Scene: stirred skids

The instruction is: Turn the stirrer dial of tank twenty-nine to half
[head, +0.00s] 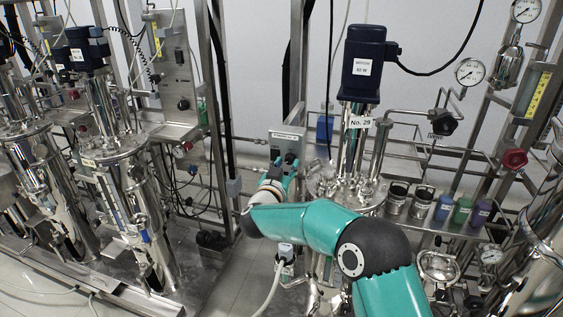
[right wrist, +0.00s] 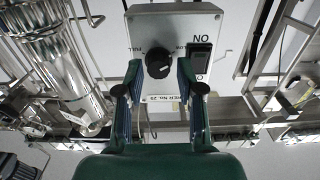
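The stirrer control box (right wrist: 174,22) is light grey and fills the top middle of the right wrist view. Its label reads No. 29 in part. The black round stirrer dial (right wrist: 158,63) is on its face. My right gripper (right wrist: 160,72) is open, one finger left and one right of the dial, with gaps between fingers and knob. I cannot read the dial's setting; FULL and LOW marks show beside it. In the head view the box (head: 288,136) stands left of tank No. 29 (head: 345,186), with my right gripper (head: 285,164) at its front. My left gripper is out of view.
A black switch (right wrist: 198,58) is close right of the dial. A motor (head: 366,62) tops tank 29. Steel pipes and colored bottles (head: 462,208) are right of it. Other steel tanks (head: 130,180) and a control panel (head: 175,75) stand left.

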